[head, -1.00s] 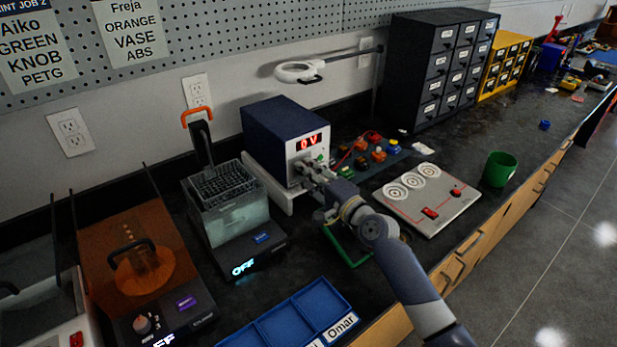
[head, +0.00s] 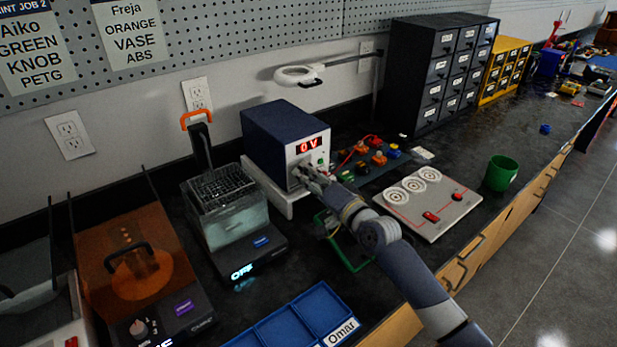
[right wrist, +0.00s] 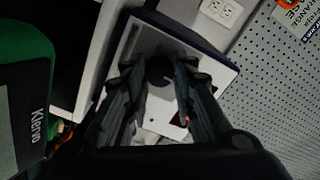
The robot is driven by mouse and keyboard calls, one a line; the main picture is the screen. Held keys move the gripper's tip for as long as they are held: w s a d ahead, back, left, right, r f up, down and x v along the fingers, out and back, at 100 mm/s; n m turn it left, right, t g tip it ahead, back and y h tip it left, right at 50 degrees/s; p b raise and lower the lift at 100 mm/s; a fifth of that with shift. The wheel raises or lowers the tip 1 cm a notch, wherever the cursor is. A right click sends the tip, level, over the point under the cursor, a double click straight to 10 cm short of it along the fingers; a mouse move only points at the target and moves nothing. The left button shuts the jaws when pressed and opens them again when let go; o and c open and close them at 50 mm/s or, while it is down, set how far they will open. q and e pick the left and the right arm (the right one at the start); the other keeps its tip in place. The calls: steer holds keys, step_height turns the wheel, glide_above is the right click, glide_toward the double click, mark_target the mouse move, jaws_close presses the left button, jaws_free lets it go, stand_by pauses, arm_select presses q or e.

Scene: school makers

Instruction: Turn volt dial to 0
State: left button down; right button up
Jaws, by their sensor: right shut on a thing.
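The volt power supply (head: 270,138) is a dark blue box with a pale front plate, standing on a white stand at the middle of the bench. Its red display (head: 308,144) reads "0 V". My right gripper (head: 303,174) is at the lower part of the front plate and hides the volt dial in the head view. In the right wrist view, the dark round dial (right wrist: 158,70) sits between the fingers of my right gripper (right wrist: 158,78), which are shut on it. The dial's pointer mark cannot be made out. My left gripper is not in view.
A tank (head: 228,212) with a wire basket stands left of the supply. A white board with coils (head: 440,215), a green cup (head: 500,172) and coloured connectors (head: 377,158) lie to the right. A blue tray (head: 287,327) sits at the front edge.

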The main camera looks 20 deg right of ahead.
steer(key=o, duration=1.1)
steer(key=v, duration=1.2)
